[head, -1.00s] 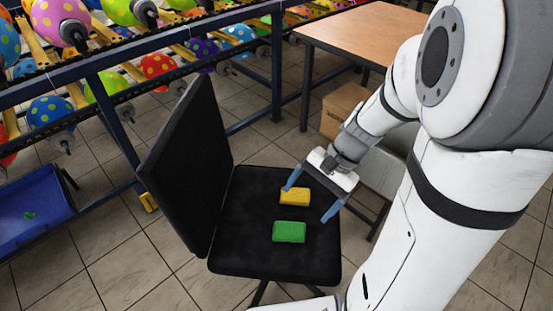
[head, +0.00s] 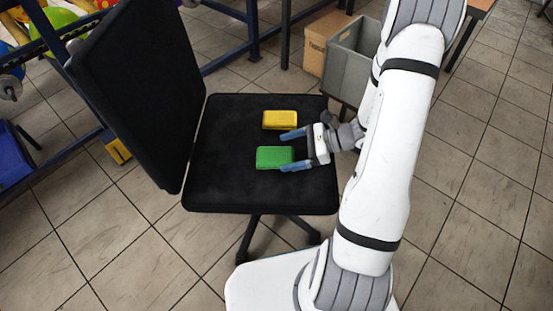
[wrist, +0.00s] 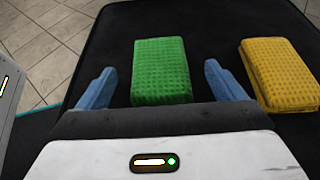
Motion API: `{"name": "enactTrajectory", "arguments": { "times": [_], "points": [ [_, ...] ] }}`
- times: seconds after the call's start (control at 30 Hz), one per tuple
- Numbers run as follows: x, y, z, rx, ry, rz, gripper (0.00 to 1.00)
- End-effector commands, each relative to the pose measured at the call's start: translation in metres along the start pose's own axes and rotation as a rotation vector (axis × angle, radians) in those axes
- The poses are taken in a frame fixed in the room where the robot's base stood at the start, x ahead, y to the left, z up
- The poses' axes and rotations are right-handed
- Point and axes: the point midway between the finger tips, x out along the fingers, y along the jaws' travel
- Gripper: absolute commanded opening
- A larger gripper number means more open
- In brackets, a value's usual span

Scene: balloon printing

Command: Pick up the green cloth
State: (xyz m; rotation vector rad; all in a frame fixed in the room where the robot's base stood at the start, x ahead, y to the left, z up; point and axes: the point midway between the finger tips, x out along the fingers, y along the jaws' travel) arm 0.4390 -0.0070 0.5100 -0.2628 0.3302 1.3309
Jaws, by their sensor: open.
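The green cloth (head: 273,158) is a folded block lying flat on the black seat of a chair (head: 225,178). In the wrist view the green cloth (wrist: 161,72) lies ahead of and partly between my fingers, with a gap on each side. My gripper (head: 290,151) is open and empty at the right side of the cloth, low over the seat. In the wrist view my gripper (wrist: 158,84) shows its two blue fingers, one left and one right of the cloth. Whether a finger touches the cloth cannot be told.
A yellow cloth (head: 280,119) lies on the seat behind the green one, and just right of my right finger in the wrist view (wrist: 283,74). The chair's backrest (head: 140,95) rises at the left. A grey bin (head: 352,58) and a cardboard box (head: 322,42) stand behind.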

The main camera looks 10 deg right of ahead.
Motion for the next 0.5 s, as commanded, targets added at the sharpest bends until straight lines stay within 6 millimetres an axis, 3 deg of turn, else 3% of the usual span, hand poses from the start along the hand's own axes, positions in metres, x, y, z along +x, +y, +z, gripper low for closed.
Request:
{"name": "enactTrajectory", "arguments": {
  "times": [0.27,0.5],
  "points": [
    [0.042,-0.001,-0.004,-0.003,0.002,0.005,0.89],
    [0.048,-0.001,-0.002,-0.002,0.002,0.003,0.89]
  ]
}}
